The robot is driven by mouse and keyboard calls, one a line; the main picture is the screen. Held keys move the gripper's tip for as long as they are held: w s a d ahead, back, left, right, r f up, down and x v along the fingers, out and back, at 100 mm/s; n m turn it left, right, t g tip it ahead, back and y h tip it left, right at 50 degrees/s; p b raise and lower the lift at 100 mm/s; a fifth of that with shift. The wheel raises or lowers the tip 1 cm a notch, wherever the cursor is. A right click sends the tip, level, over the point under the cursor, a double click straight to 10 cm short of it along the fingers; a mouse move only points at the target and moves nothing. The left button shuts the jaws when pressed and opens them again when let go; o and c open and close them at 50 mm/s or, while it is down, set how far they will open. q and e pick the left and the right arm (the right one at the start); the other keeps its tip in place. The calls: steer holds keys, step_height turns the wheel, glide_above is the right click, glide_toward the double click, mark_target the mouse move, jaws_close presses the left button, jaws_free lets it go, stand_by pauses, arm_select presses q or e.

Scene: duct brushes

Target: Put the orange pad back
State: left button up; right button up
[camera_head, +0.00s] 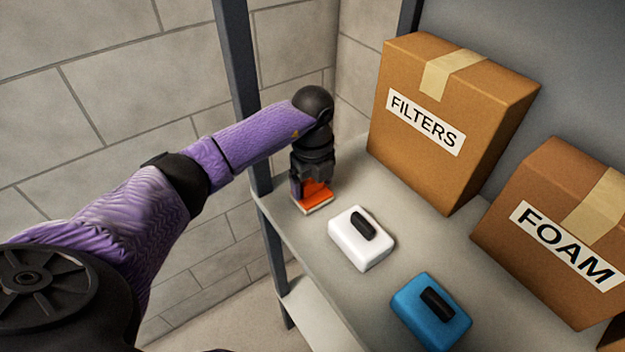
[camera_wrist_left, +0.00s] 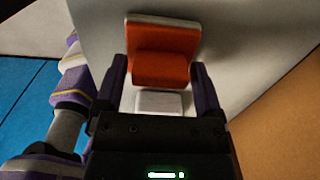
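The orange pad (camera_head: 315,192) has a pale underside and is at the left end of the grey shelf. My left gripper (camera_head: 311,184) points down at it, with the fingers on both sides of the orange part. In the left wrist view the orange pad (camera_wrist_left: 163,62) fills the gap between the fingertips of my left gripper (camera_wrist_left: 160,75), which appear to touch its sides. I cannot tell whether the pad rests on the shelf or is just above it. My right gripper is not in view.
A white pad (camera_head: 361,240) and a blue pad (camera_head: 430,312), each with a black handle, lie on the shelf (camera_head: 300,232). Behind stand a FILTERS box (camera_head: 415,155) and a FOAM box (camera_head: 545,220). A dark post (camera_head: 240,75) rises at the shelf's left end.

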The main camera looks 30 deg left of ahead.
arm_select(q)
steer(key=shift+o, duration=0.5)
steer(key=shift+r, duration=0.4)
step_height(320, 180, up, 12)
steer(key=p, duration=0.2)
steer(key=shift+f, duration=0.25)
